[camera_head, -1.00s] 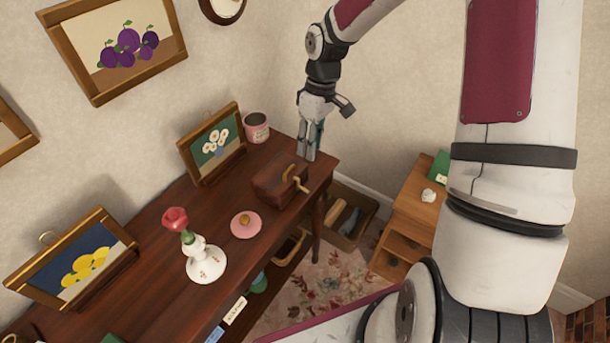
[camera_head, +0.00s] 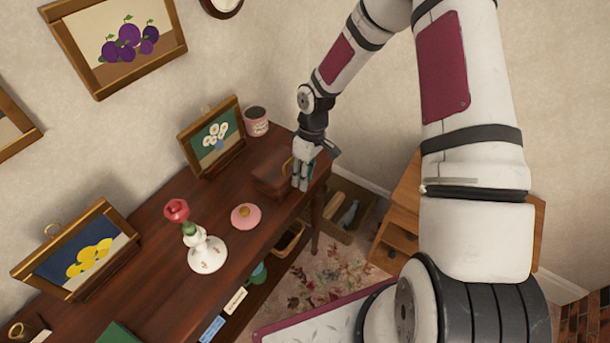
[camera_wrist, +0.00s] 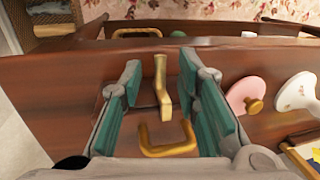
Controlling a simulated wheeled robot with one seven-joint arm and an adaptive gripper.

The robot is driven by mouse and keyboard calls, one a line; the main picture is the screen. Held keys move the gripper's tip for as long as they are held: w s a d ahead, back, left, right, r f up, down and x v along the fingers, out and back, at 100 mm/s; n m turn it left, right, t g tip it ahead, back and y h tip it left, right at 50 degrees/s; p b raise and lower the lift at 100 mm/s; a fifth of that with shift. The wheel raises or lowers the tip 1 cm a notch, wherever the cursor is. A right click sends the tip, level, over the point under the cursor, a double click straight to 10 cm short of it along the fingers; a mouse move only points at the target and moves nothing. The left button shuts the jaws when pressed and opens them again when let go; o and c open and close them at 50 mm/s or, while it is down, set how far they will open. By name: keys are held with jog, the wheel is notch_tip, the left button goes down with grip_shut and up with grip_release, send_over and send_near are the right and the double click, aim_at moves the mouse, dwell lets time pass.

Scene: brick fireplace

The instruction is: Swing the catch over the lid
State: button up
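The small dark wooden box (camera_head: 270,183) stands near the far right end of the table. Its brass catch (camera_wrist: 161,88) shows in the wrist view as a bent bar on the side toward the table's front edge. The brass lid handle (camera_wrist: 168,142) is a U-shaped loop just below the catch in that view. My gripper (camera_head: 300,183) is down at the box's right side and hides the catch in the head view. In the wrist view its teal fingers (camera_wrist: 160,76) are apart, one on each side of the catch. I cannot tell if either touches it.
A pink round lid (camera_head: 245,216) with a gold knob and a white vase (camera_head: 207,252) with a red flower stand left of the box. A flower picture (camera_head: 214,137) and a pink tin (camera_head: 256,122) are behind it. The table's front edge (camera_wrist: 120,44) is close to my fingers.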

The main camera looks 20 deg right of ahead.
grip_shut()
jog(key=shift+w+g+h+b, duration=0.3)
jog(key=shift+b, duration=0.3)
jog(key=shift+r+g, duration=0.15)
jog(key=shift+g, duration=0.15)
jog(key=shift+s, duration=0.1)
grip_release()
jog(key=shift+r, duration=0.1)
